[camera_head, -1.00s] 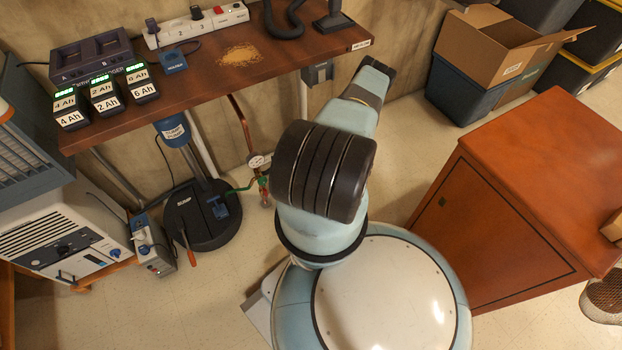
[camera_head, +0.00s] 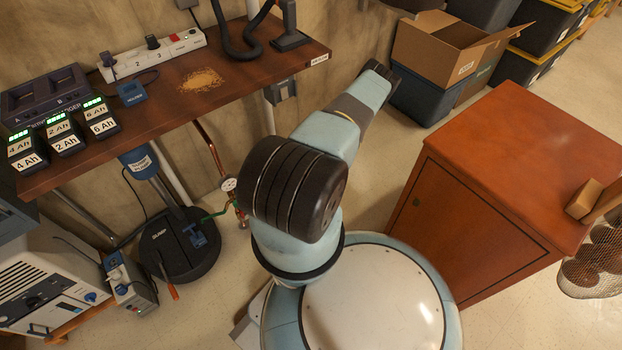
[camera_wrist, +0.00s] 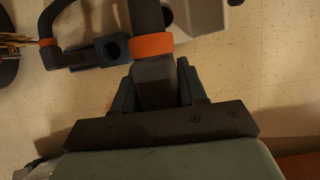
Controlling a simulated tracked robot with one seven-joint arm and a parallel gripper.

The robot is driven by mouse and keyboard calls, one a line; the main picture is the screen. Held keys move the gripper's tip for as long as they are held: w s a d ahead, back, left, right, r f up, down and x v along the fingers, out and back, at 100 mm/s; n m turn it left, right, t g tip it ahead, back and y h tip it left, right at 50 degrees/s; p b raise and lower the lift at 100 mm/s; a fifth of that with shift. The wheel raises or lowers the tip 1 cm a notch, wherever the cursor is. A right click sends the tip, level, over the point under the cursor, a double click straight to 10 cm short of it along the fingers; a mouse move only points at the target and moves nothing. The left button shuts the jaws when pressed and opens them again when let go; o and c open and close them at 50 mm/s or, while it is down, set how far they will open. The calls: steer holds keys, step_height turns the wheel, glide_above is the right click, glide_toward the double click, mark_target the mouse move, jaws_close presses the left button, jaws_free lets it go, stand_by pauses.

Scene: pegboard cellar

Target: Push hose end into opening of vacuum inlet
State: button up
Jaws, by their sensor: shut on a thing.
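In the wrist view my gripper (camera_wrist: 156,74) is shut on a dark hose end with an orange collar (camera_wrist: 152,45). The held piece runs up out of the picture. Just left of the collar is a dark blue fitting with a round opening (camera_wrist: 113,48), joined to a curved dark tube with an orange band. I cannot tell whether this opening is the vacuum inlet, or whether it touches the held piece. In the head view my gripper and the held hose end are hidden or too small to make out.
A bench (camera_head: 235,88) carries a charger, power strip and black hose (camera_head: 240,45). A brown cabinet (camera_head: 480,200) stands right, with a fan (camera_head: 595,262) beside it. An open carton (camera_head: 440,50) is behind. Floor shows between bench and cabinet.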

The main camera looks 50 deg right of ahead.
steer(key=w+d, duration=0.3)
steer(key=w, duration=0.6)
steer(key=shift+w+r, duration=0.2)
steer(key=shift+r, duration=0.05)
stand_by(0.9)
stand_by(0.4)
steer(key=shift+f, duration=1.45)
steer(key=shift+f, duration=1.25)
stand_by(2.9)
